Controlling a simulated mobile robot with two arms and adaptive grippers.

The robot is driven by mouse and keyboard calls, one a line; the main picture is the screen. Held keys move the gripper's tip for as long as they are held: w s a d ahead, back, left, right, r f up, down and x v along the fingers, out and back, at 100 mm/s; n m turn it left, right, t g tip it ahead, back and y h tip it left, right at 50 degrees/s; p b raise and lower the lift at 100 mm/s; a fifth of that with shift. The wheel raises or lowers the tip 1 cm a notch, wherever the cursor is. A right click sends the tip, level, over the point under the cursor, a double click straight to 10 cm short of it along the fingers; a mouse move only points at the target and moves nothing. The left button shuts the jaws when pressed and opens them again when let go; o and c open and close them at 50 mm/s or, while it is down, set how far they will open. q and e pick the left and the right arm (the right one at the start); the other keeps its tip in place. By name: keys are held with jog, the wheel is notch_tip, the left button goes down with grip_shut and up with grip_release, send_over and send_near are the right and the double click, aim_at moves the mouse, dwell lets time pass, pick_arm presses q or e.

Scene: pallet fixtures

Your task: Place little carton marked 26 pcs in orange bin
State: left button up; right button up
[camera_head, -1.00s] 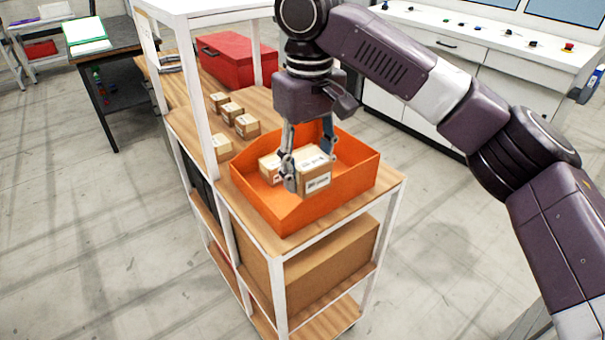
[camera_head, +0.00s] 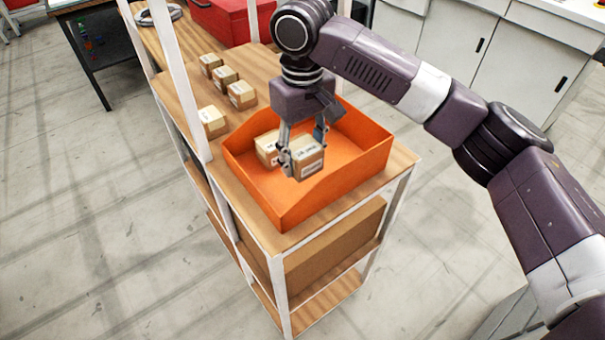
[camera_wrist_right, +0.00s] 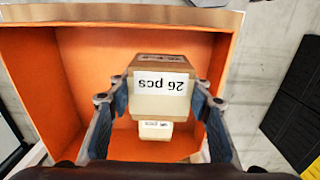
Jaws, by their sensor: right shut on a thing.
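The little carton marked 26 pcs (camera_wrist_right: 160,95) is between the fingers of my right gripper (camera_head: 302,155), which is shut on it. The carton (camera_head: 309,162) is inside the outline of the orange bin (camera_head: 262,200); I cannot tell whether it touches the bin floor. The orange bin fills much of the right wrist view too (camera_wrist_right: 80,70). Another small carton (camera_head: 267,149) sits in the bin beside the held one, and a carton shows below the held one in the right wrist view (camera_wrist_right: 156,130). My left gripper is not in view.
The bin stands on the wooden top of a white-framed shelf cart (camera_head: 400,165). Several small cartons (camera_head: 242,95) stand on the same top behind and left of the bin. A red toolbox (camera_head: 222,22) is farther back. White cart posts (camera_head: 182,80) rise at the left.

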aim_at(303, 190)
notch_tip(303, 190, down, 3)
jog(key=shift+f, duration=0.1)
notch_tip(303, 190, down, 4)
jog(key=shift+r+p, duration=0.1)
jog(key=shift+p, duration=0.6)
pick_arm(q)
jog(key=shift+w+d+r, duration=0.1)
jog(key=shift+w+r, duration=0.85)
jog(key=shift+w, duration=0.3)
pick_arm(e)
jog(key=shift+f, duration=0.2)
jog(key=o, duration=0.9)
jog(key=shift+o, duration=1.4)
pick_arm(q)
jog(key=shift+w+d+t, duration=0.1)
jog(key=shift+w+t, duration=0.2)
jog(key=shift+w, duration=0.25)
pick_arm(e)
jog(key=shift+o, duration=0.3)
